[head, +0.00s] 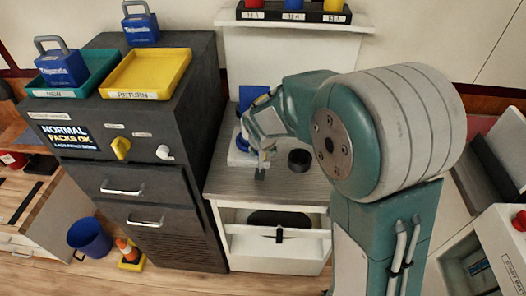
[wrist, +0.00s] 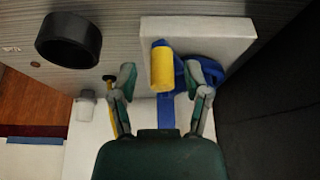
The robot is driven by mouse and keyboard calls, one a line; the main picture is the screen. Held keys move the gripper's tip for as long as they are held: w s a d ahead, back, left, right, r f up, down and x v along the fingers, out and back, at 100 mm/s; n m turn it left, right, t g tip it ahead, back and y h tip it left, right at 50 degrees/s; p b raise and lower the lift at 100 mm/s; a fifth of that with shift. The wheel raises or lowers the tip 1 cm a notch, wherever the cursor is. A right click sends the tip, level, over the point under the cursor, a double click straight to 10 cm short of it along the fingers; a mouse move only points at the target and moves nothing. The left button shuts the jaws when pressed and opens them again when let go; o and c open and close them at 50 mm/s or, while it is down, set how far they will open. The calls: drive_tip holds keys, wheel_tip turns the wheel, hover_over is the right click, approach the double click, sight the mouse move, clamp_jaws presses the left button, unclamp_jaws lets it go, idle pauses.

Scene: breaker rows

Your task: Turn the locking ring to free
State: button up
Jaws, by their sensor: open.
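In the wrist view, a pale block (wrist: 225,32) on the counter carries a blue part (wrist: 184,75) with a curved, ring-like outline and a short yellow cylinder (wrist: 161,68). I take the blue part for the locking ring, but its full shape is hidden. My gripper (wrist: 163,88) is open, with one finger on each side of the yellow cylinder. No contact is clear. In the head view, my gripper (head: 263,164) points down over the counter beside the pale block (head: 238,157). My wrist covers much of the blue part (head: 244,123) there.
A black ring-shaped cup (head: 299,160) stands on the grey counter (head: 222,184), right of the gripper; it also shows in the wrist view (wrist: 68,40). A dark cabinet (head: 180,110) with teal (head: 90,85) and yellow (head: 147,76) trays rises close on the left.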

drive_tip(key=v, duration=1.1)
drive_tip(key=shift+s+r, duration=0.2)
drive_tip(key=shift+r, duration=0.15)
drive_tip(key=s+d+r, duration=0.1)
drive_tip(key=s+d, duration=0.2)
drive_tip(key=s, duration=0.4)
drive_tip(key=s+d+r, duration=0.2)
drive_tip(key=s+d, duration=0.2)
drive_tip(key=s, duration=0.3)
drive_tip(key=s+d+r+n+t, duration=0.1)
drive_tip(key=s+d+r, duration=0.1)
drive_tip(key=s, duration=0.5)
drive_tip(key=shift+s+d+y, duration=0.3)
drive_tip(key=shift+d, duration=0.5)
